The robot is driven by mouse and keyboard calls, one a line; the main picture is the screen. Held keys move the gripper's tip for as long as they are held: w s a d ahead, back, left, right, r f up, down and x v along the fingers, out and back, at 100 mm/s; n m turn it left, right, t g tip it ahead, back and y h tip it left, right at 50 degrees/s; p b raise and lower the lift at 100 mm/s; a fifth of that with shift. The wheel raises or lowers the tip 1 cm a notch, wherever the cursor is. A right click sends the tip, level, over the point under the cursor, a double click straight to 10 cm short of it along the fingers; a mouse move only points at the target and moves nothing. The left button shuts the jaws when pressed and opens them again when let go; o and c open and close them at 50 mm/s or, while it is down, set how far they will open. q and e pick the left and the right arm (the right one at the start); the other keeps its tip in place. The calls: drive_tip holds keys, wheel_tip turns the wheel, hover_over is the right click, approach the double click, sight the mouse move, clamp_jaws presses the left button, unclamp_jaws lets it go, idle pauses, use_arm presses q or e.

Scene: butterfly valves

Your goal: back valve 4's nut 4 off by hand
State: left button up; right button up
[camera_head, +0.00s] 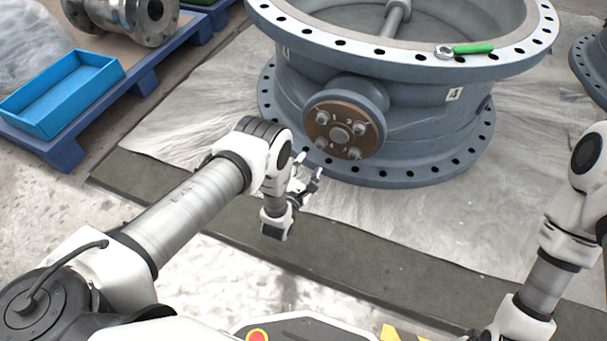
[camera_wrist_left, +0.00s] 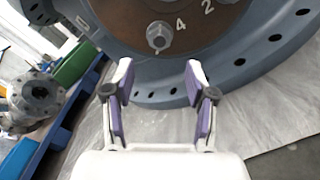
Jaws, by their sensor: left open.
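Valve 4 is the large grey-blue valve body (camera_head: 420,125) with a "4" label (camera_head: 454,94) on its side. A round brown plate (camera_head: 340,132) with several nuts faces me on its side boss. In the left wrist view, nut 4 (camera_wrist_left: 159,36) sits on its stud beside the stamped "4" on the brown plate (camera_wrist_left: 205,22). My left gripper (camera_head: 309,180) is open and empty, below and in front of the plate. In the left wrist view its fingertips (camera_wrist_left: 159,72) are spread apart, with the nut beyond them and nothing between. My right gripper is out of view.
A green-handled wrench (camera_head: 470,48) lies on the valve's top flange. A blue bin (camera_head: 62,92) and a metal fitting (camera_head: 130,14) stand on the blue pallet (camera_head: 60,150) at left. Another flanged part (camera_head: 593,65) is at the right edge. The sheet-covered floor (camera_head: 430,215) before the valve is clear.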

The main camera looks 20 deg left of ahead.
use_arm(q)
drive_tip(key=s, duration=0.4)
drive_tip(key=shift+s+a, duration=0.1)
drive_tip(key=shift+s, duration=0.3)
